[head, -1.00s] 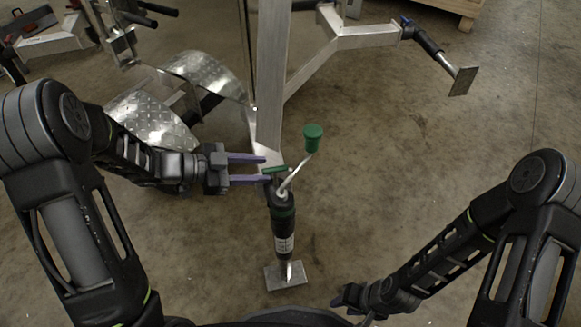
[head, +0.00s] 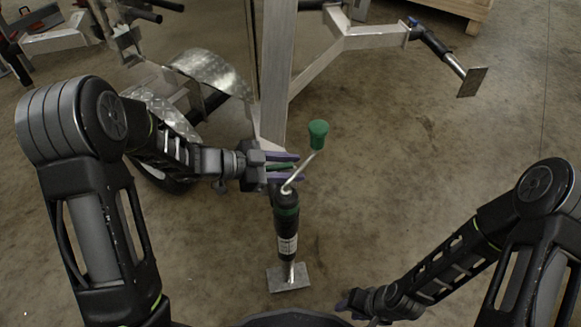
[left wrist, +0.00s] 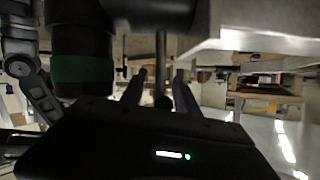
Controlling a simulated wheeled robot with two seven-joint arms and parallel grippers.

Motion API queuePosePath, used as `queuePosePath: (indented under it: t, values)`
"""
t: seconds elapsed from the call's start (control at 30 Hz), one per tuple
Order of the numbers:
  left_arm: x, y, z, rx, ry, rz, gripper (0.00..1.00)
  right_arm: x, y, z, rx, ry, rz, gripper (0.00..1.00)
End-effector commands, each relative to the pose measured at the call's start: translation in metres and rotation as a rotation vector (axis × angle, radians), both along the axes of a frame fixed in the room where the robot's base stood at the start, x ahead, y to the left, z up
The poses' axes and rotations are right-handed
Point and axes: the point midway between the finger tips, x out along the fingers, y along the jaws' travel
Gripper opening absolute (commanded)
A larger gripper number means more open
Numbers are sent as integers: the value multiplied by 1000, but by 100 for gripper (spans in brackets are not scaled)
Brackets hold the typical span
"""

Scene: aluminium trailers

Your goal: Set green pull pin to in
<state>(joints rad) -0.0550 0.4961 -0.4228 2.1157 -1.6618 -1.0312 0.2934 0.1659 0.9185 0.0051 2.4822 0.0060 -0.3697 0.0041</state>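The green pull pin (head: 281,167) is a small green bar at the top of the black jack (head: 287,228), beside the trailer's aluminium beam. My left gripper (head: 300,167) reaches in from the left, its two purple fingers apart, one on each side of the pin in the head view. I cannot tell whether they touch it. In the left wrist view the fingers (left wrist: 160,92) are also apart, with a thin dark rod between them and the green-banded jack (left wrist: 82,75) at left. My right gripper (head: 345,301) is low at the bottom centre, away from the jack; its fingers are unclear.
The jack's crank with a green knob (head: 318,134) rises just right of my left gripper. A diamond-plate fender (head: 215,72) lies behind my left forearm. The jack's foot plate (head: 289,277) is on the floor. The concrete floor at right is clear.

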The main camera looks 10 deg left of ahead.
Motion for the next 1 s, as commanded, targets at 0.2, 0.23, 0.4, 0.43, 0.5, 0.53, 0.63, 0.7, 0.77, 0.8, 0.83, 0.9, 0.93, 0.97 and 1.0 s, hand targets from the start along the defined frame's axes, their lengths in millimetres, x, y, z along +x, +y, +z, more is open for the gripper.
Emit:
queuePosePath:
  t: [0.2, 0.23, 0.4, 0.43, 0.5, 0.53, 0.63, 0.7, 0.77, 0.8, 0.83, 0.9, 0.93, 0.97, 1.0]
  values:
    - [0, 0, 0, 0, 0, 0, 25, 0, 0, 0, 0, 0, 0, 36]
    - [0, 0, 0, 0, 0, 0, 22, 0, 0, 0, 0, 0, 0, 36]
    - [0, 0, 0, 0, 0, 0, 8, 0, 0, 0, 0, 0, 0, 36]
    - [0, 0, 0, 0, 0, 0, 6, 0, 0, 0, 0, 0, 0, 36]
    - [0, 0, 0, 0, 0, 0, 0, 0, 0, 0, 0, 0, 0, 36]
    - [0, 0, 0, 0, 0, 0, 0, 0, 0, 0, 0, 0, 0, 36]
    - [0, 0, 0, 0, 0, -1, 0, 0, 0, 0, 0, 0, 0, 36]
    - [0, 0, 0, 0, 0, -1, 0, 0, 0, 0, 0, 0, 0, 36]
    - [0, 0, 0, 0, 0, -1, 0, 0, 0, 0, 0, 1, 0, 36]
    - [-1, 0, 0, 0, 0, -1, 0, 0, 0, 0, 0, 1, 0, 36]
    - [-1, 0, 0, 0, 0, -1, 0, 0, 0, 0, 0, 1, 0, 36]
    - [-1, 0, 0, 0, 1, -1, 0, 0, 0, 0, 0, 0, 0, 36]
    - [-1, 0, 0, 0, 1, -1, 0, 0, 0, 0, 0, 0, 0, 36]
    - [-1, 0, 0, 0, 1, -1, 0, 0, 0, 0, 0, 0, 0, 36]
    - [-1, 0, 0, 0, 1, -1, 0, 0, 0, 0, 0, 0, 0, 36]
